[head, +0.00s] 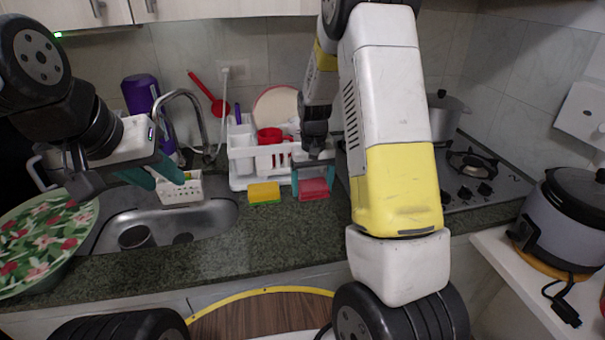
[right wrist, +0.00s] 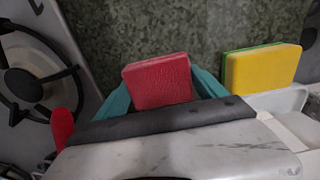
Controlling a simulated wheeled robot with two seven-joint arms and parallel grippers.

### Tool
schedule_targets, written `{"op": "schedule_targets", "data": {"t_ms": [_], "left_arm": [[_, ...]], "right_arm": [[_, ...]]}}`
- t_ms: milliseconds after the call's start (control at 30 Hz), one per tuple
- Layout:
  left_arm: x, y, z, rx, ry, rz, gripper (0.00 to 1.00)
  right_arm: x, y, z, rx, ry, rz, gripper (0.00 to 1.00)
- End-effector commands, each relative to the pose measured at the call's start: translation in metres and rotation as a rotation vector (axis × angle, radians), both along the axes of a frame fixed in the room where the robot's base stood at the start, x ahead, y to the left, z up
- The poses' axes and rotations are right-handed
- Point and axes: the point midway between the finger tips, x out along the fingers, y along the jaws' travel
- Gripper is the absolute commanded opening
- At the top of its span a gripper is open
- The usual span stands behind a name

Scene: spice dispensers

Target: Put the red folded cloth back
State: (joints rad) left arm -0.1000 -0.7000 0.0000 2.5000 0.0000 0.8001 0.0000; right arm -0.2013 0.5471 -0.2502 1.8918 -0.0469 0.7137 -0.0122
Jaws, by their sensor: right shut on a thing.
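The red folded cloth (head: 314,188) is a small red block at the back of the counter, in front of the white dish rack (head: 242,163). My right gripper (head: 313,178) is shut on it, with one teal finger on each side. In the right wrist view the red cloth (right wrist: 160,82) sits between the teal fingers (right wrist: 163,95). Whether its underside touches the counter is unclear. My left gripper (head: 157,178) is over the sink's left part, its teal fingers apart and nothing seen between them.
A yellow and green sponge (head: 264,193) lies left of the cloth; it also shows in the right wrist view (right wrist: 262,68). The sink (head: 215,215) is further left. The stove (head: 480,180) is to the right. Granite counter (head: 285,235) is clear in front.

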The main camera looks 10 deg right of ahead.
Motion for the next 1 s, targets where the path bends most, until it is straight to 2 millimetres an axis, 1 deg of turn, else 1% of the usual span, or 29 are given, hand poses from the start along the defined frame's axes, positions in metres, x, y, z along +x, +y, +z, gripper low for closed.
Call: {"op": "schedule_targets", "data": {"t_ms": [33,100,133,367,467,567,800,900,1000], "left_arm": [[0.000,0.000,0.000,0.000,0.000,0.000,0.36],[0.000,0.000,0.000,0.000,0.000,0.000,0.36],[0.000,0.000,0.000,0.000,0.000,0.000,0.36],[0.000,0.000,0.000,0.000,0.000,0.000,0.36],[0.000,0.000,0.000,0.000,0.000,0.000,0.36],[0.000,0.000,0.000,0.000,0.000,0.000,0.36],[0.000,0.000,0.000,0.000,0.000,0.000,0.36],[0.000,0.000,0.000,0.000,0.000,0.000,0.36],[0.000,0.000,0.000,0.000,0.000,0.000,0.36]], "right_arm": [[0.000,0.000,-0.002,0.000,0.001,0.000,0.83],[0.000,0.000,-0.001,0.000,0.001,0.000,0.97],[0.000,0.000,-0.001,0.000,0.001,0.000,1.00],[0.000,0.000,-0.001,0.000,0.001,0.000,1.00],[0.000,0.000,0.005,0.000,-0.001,0.000,1.00],[0.001,0.000,0.019,0.000,-0.003,0.000,1.00],[0.001,0.000,0.071,0.000,-0.005,0.000,1.00],[0.000,0.000,0.091,0.001,-0.003,0.000,1.00],[0.001,0.000,0.107,0.000,-0.003,0.000,1.00]]}}
